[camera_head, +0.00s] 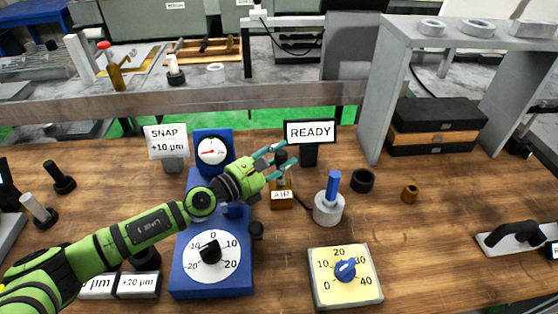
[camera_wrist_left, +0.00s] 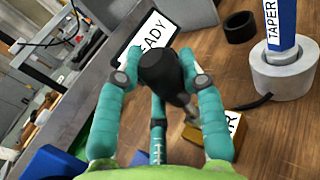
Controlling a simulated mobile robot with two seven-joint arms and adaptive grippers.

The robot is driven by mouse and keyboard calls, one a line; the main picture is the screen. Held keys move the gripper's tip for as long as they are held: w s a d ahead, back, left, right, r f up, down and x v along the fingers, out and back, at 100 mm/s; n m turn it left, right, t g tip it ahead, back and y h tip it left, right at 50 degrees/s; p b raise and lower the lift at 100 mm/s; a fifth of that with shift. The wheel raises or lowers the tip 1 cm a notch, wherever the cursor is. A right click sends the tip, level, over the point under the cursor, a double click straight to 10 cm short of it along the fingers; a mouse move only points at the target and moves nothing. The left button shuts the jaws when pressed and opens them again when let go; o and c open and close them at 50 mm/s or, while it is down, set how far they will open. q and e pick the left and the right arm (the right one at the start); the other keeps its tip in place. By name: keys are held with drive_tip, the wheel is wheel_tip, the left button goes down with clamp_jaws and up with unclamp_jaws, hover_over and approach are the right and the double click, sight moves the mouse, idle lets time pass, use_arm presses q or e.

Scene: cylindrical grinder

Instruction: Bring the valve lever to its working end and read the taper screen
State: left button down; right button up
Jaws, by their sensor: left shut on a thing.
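The valve lever (camera_wrist_left: 163,72) has a black knob on a metal stem and stands on a brass block labelled AIR (camera_head: 281,195). My left gripper (camera_head: 281,156) has its teal fingers closed around the black knob; the left wrist view shows the fingers (camera_wrist_left: 158,75) on both sides of it. The taper screen (camera_head: 310,132) is a small black-framed display reading READY, just behind the lever. In the left wrist view the knob and fingers cover part of the screen (camera_wrist_left: 150,38). My right gripper is not in view.
A blue gauge stand (camera_head: 212,255) with a dial is under my left arm. A white ring with a blue taper plug (camera_head: 328,205) stands right of the lever. A yellow dial box (camera_head: 346,290) sits in front. A grey shelf (camera_head: 375,95) stands at the right.

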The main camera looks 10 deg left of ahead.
use_arm(q)
drive_tip(key=shift+s, duration=0.1)
idle(0.4)
drive_tip(key=c, duration=0.7)
unclamp_jaws()
drive_tip(key=shift+r, duration=5)
